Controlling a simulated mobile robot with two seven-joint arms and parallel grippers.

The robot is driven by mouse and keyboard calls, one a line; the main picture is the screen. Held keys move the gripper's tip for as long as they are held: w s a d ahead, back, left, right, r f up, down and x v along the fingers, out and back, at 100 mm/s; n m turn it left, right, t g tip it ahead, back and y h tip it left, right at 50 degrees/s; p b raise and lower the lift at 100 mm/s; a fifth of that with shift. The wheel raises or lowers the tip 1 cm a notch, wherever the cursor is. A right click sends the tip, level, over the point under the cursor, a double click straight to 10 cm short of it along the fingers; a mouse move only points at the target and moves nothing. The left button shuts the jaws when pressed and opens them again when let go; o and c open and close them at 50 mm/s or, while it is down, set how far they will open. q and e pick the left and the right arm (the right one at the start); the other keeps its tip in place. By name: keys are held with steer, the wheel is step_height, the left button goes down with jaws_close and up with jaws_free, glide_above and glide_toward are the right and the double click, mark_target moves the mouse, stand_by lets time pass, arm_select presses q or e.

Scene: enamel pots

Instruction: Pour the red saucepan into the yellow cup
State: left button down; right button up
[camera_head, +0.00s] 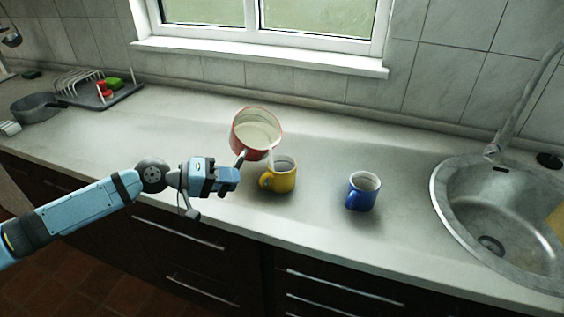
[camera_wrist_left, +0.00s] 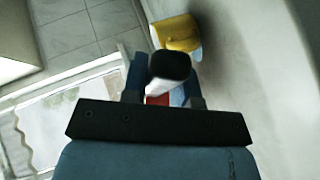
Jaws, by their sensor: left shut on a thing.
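The red saucepan (camera_head: 241,132) with a pale inside is held above the counter, tilted to the right toward the yellow cup. My left gripper (camera_head: 236,176) is shut on its handle; the dark handle end (camera_wrist_left: 169,66) shows between the fingers in the left wrist view. The yellow cup (camera_head: 281,180) stands upright on the counter, just right of and below the pan. It also shows in the left wrist view (camera_wrist_left: 178,33). A pale streak shows between the pan's rim and the cup's mouth. How full the cup is cannot be told. My right gripper is not in view.
A blue cup (camera_head: 362,191) stands right of the yellow cup. A round metal sink (camera_head: 443,200) with a tap (camera_head: 510,110) is at the right. A grey pan (camera_head: 38,106) and a rack on a tray (camera_head: 125,94) are at the far left. The counter between is clear.

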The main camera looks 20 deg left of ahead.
arm_select(q)
steer(key=shift+d+r+p, duration=0.1)
steer(key=shift+r+p, duration=0.2)
steer(key=shift+s+d+r+m+p, duration=0.2)
steer(key=shift+m+p, duration=0.1)
steer(key=shift+p, duration=0.55)
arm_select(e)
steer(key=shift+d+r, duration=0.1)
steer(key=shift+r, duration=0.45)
arm_select(q)
steer(key=shift+d+r+y+p, duration=0.15)
steer(key=shift+y+p, duration=0.15)
steer(key=shift+p, duration=0.25)
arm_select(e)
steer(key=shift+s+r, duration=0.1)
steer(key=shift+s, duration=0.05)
arm_select(q)
steer(key=shift+s+d+p, duration=0.1)
steer(key=shift+p, duration=0.35)
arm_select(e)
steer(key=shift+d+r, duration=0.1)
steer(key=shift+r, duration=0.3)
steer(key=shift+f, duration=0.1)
